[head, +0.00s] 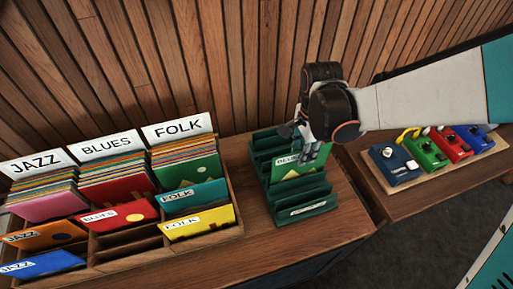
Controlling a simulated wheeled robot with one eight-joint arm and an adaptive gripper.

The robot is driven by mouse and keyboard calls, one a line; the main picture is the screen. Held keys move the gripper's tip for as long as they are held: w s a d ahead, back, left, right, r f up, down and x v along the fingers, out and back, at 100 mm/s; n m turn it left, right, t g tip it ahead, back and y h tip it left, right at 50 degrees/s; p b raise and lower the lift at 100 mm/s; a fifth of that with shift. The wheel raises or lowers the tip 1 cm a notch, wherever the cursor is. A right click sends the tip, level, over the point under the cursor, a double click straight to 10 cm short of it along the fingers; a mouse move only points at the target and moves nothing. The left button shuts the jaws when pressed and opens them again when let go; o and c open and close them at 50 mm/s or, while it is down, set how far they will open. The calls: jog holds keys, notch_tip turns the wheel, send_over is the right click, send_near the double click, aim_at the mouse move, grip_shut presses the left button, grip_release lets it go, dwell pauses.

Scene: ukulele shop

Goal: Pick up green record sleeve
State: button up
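A green record sleeve (298,185) with a white label and a yellow patch stands in a slot of the dark green slotted rack (307,210). The label seems to read BLUES, but its right part is hidden. My gripper (308,152) reaches down from above over the top edge of this sleeve, its fingers at or very near it. I cannot tell whether they are closed on it. Another green sleeve (188,172) stands at the front of the FOLK stack in the wooden record bin.
The wooden bin (236,212) at left holds JAZZ, BLUES and FOLK sections with orange, blue, red, teal and yellow sleeves. A board (438,171) with blue, green and red pedals sits at right. A slatted wood wall (230,60) stands behind.

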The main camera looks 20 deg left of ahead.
aim_at(299, 168)
jog(key=f+b, duration=0.3)
jog(key=f, duration=0.2)
jog(key=shift+s+f, duration=0.2)
grip_shut()
